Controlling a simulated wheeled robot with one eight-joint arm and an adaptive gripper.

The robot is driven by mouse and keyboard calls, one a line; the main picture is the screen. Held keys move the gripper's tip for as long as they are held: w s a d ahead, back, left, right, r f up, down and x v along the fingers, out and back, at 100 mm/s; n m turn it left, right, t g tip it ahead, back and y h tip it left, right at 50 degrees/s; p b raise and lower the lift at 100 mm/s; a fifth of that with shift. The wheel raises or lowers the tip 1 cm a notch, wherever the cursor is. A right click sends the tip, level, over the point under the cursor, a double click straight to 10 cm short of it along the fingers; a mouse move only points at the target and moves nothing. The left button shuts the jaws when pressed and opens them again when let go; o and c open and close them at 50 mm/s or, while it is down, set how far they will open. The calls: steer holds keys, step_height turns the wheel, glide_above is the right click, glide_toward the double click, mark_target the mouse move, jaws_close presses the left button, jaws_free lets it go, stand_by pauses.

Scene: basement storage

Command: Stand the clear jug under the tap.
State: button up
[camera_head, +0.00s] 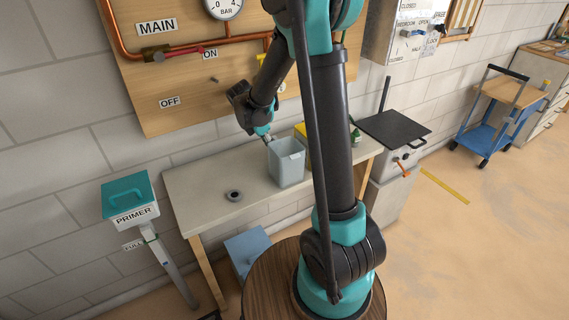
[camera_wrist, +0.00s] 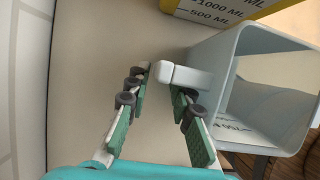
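The clear jug (camera_head: 287,163), a pale, see-through square vessel, stands upright on the bench, in front of a yellow container. My gripper (camera_head: 267,137) is at its back left rim. In the wrist view the jug (camera_wrist: 228,85) is at the right, with its pale handle (camera_wrist: 186,76) pointing left. My gripper's fingertips (camera_wrist: 161,82) sit on either side of the handle's outer end and appear shut on it; the contact is partly hidden. On the board, a yellow piece (camera_head: 261,58) shows below the copper pipe, beside my arm; my arm hides much of the tap area.
A dark ring (camera_head: 234,196) lies on the bench (camera_head: 205,190) left of the jug. A yellow container (camera_wrist: 222,12) with ML marks is close behind the jug. The PRIMER box (camera_head: 128,196) stands left of the bench. Bare bench top lies at the left.

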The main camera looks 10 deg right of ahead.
steer(key=shift+x, duration=1)
steer(key=shift+a, duration=0.1)
jaws_close()
steer(key=shift+r, duration=0.15)
